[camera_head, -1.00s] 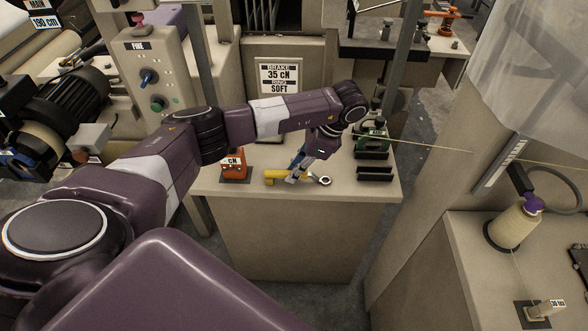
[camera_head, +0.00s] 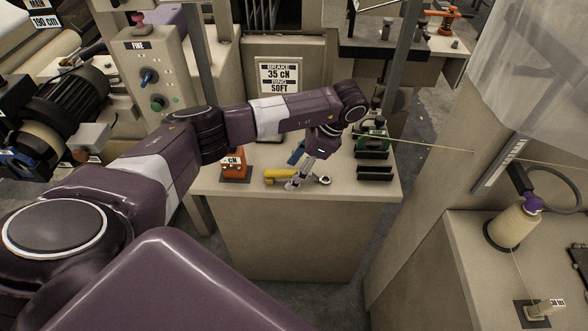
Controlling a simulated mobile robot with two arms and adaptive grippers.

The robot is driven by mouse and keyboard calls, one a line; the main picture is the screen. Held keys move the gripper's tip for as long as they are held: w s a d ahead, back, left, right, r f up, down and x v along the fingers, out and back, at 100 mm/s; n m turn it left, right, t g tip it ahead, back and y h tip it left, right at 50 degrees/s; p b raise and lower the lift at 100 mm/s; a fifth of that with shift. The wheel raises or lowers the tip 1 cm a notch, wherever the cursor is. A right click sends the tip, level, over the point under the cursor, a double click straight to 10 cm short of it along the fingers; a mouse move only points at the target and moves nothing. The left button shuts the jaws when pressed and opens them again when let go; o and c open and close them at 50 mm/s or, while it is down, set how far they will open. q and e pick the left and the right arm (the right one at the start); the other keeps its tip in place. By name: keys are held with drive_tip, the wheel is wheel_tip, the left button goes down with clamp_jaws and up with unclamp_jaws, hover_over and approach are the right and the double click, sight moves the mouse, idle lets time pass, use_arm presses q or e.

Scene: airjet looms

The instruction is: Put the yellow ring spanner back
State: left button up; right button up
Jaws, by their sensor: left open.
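The yellow ring spanner (camera_head: 277,177) lies on the beige bench top (camera_head: 345,190), its yellow handle to the left and its metal ring end (camera_head: 325,180) to the right. My left gripper (camera_head: 293,181) points down over the spanner's middle and hides part of it. The gripper is open, with its fingers apart at the spanner. I cannot tell whether they touch it. A blue item (camera_head: 297,153) shows just behind the gripper and is partly hidden. My right gripper is not in view.
A red-orange block marked "CN" (camera_head: 233,168) stands left of the spanner. Dark slotted holders (camera_head: 375,173) and a green device (camera_head: 372,140) stand on the right. A sign (camera_head: 279,77) is behind. A yarn cone (camera_head: 515,222) is on another bench at right. The bench's front strip is clear.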

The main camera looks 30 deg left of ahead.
use_arm(q)
drive_tip(key=shift+r, duration=0.15)
drive_tip(key=shift+p+v, duration=1.4)
drive_tip(key=shift+v, duration=1.55)
drive_tip(key=v, duration=1.2)
drive_tip(key=shift+w+d, duration=0.1)
